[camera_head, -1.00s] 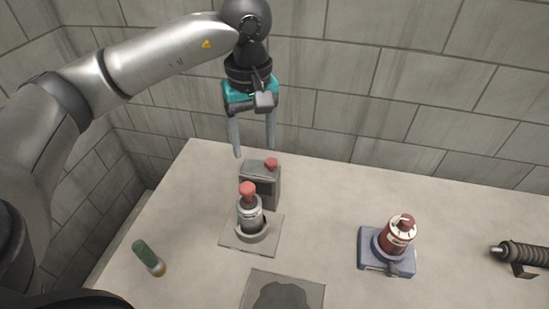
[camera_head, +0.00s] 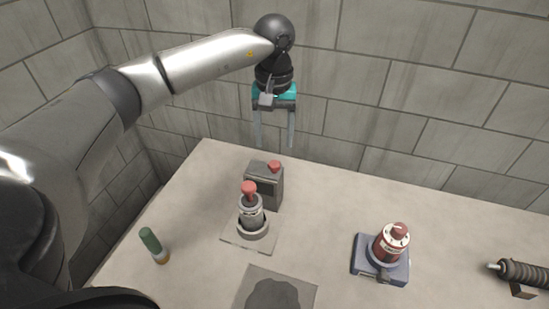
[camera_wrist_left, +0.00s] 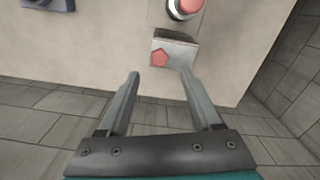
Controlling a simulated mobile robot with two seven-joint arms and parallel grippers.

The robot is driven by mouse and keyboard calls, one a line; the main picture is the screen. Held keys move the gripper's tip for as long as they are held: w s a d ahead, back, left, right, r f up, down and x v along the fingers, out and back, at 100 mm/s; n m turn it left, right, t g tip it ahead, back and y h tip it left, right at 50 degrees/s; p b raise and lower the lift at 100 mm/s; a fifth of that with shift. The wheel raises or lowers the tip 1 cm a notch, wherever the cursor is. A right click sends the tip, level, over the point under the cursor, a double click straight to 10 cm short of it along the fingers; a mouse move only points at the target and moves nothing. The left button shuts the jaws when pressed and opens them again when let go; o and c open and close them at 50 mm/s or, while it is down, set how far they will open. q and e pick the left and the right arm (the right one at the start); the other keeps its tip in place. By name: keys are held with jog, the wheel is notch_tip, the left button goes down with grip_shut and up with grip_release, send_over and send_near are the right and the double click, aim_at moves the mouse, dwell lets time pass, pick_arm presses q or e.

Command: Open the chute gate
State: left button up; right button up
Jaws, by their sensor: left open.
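A grey box (camera_head: 263,190) with a red knob (camera_head: 274,167) on its top stands at the back of the table; I cannot tell for sure that it is the chute gate. In the left wrist view its red knob (camera_wrist_left: 160,58) shows as a pentagon, just beyond the fingertips. My left gripper (camera_head: 275,145) is open and empty, fingers pointing down, behind and above the box. In the left wrist view the open fingers (camera_wrist_left: 160,76) are apart from the knob. My right gripper is not in view.
A grey cylinder with a red top (camera_head: 252,212) stands in a ring on a plate in front of the box. A red canister (camera_head: 391,243) sits on a blue base at right. A green-capped tube (camera_head: 152,243), a dark patch (camera_head: 275,295) and a ribbed cylinder (camera_head: 524,272) are around. Walls stand behind and left.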

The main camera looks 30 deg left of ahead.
aim_at(274, 163)
pick_arm(q)
notch_tip(274, 163, down, 7)
jog(key=shift+r, duration=0.1)
dwell(0.3)
grip_shut()
dwell(0.4)
dwell(0.9)
